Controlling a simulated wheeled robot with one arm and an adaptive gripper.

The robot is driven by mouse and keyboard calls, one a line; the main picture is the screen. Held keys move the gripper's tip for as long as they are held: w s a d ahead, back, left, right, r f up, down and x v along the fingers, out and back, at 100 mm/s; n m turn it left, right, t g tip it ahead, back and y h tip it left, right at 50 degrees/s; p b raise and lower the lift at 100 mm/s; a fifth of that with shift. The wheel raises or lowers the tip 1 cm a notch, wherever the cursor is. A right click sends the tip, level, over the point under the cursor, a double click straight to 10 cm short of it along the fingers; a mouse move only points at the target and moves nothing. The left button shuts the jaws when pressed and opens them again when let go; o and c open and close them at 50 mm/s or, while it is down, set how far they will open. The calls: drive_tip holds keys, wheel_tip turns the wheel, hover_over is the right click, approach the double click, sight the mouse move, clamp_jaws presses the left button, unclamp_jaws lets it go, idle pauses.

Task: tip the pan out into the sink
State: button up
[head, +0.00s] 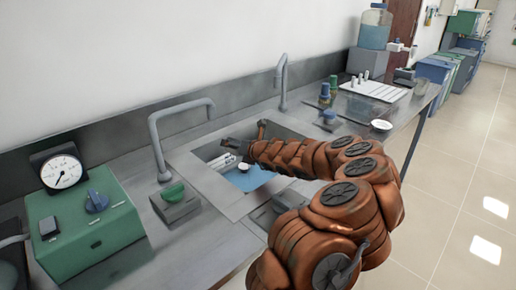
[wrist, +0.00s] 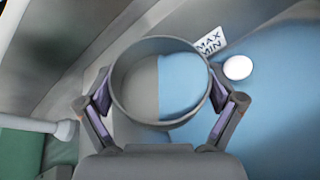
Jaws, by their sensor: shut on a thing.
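The pan (wrist: 120,107) is a round grey vessel with a thin rim, seen from above in the wrist view. My gripper (wrist: 160,97) is shut on it, one finger pressed to each side. Its inside looks grey-beige on the left and light blue on the right; I cannot tell whether the blue is contents or the surface beyond. The sink (head: 227,200) is a metal basin set in the counter, with light blue at its bottom (head: 255,180). My gripper (head: 246,148) is over the sink in the head view, where the pan is hard to make out.
Two grey taps (head: 155,130) (head: 282,75) stand behind the sink. A green box (head: 85,225) with a dial gauge (head: 62,172) is at left. In the wrist view a MAX/MIN label (wrist: 211,43) and a white disc (wrist: 237,67) lie beyond the pan.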

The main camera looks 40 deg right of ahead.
drive_tip(key=shift+s+d+r+m+t+y+p, duration=0.15)
drive_tip(key=shift+d+r+m+t+y+p, duration=0.55)
drive_tip(key=shift+p, duration=3.9)
idle(1.0)
drive_tip(key=shift+s+d+m+p, duration=0.15)
drive_tip(key=shift+m+p, duration=0.45)
drive_tip(key=shift+p, duration=1)
idle(0.8)
